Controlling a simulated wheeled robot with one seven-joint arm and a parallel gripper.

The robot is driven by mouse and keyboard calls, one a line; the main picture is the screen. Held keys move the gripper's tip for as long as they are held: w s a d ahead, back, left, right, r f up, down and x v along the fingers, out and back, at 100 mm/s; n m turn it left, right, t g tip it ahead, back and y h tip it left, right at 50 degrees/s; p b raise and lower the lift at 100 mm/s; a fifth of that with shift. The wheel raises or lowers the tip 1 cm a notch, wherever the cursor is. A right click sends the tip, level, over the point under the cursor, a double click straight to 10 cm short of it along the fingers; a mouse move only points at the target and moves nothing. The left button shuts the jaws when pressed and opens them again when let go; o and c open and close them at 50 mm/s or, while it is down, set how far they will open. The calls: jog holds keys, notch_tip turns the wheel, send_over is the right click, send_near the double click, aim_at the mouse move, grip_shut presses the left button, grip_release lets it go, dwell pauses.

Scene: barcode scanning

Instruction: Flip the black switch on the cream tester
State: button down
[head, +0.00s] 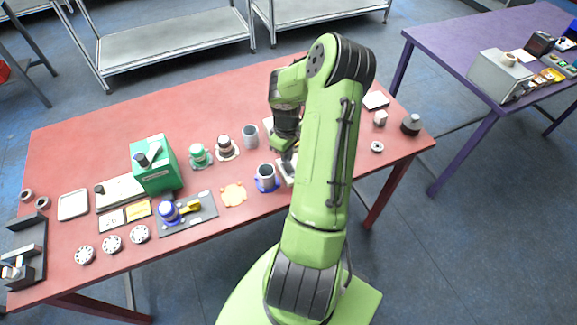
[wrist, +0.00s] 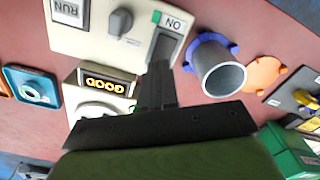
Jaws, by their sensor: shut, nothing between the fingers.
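The cream tester (wrist: 85,38) fills the upper left of the wrist view, with a RUN label, a grey knob (wrist: 120,22) and an ON label beside a small green square. The black switch (wrist: 166,47) sits in a recess just below the ON label. My gripper (wrist: 158,68) is shut and empty, its tips at the lower end of the switch; I cannot tell whether they touch it. In the head view my gripper (head: 284,150) points down over the tester (head: 287,178), which my arm mostly hides.
A grey cup with a blue flange (wrist: 220,75) stands close right of the switch, an orange flat piece (wrist: 265,74) beyond it. A display with orange digits (wrist: 105,84) is left of my fingers. A green box (head: 157,165) and several parts fill the red table's (head: 75,150) left half.

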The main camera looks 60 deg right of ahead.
jog(key=shift+f+b, duration=0.7)
jog(key=shift+f, duration=0.2)
dwell(0.4)
notch_tip(320, 180, up, 7)
jog(key=p, duration=0.5)
jog(key=shift+r+p, duration=0.15)
jog(key=shift+p, duration=0.15)
dwell(0.3)
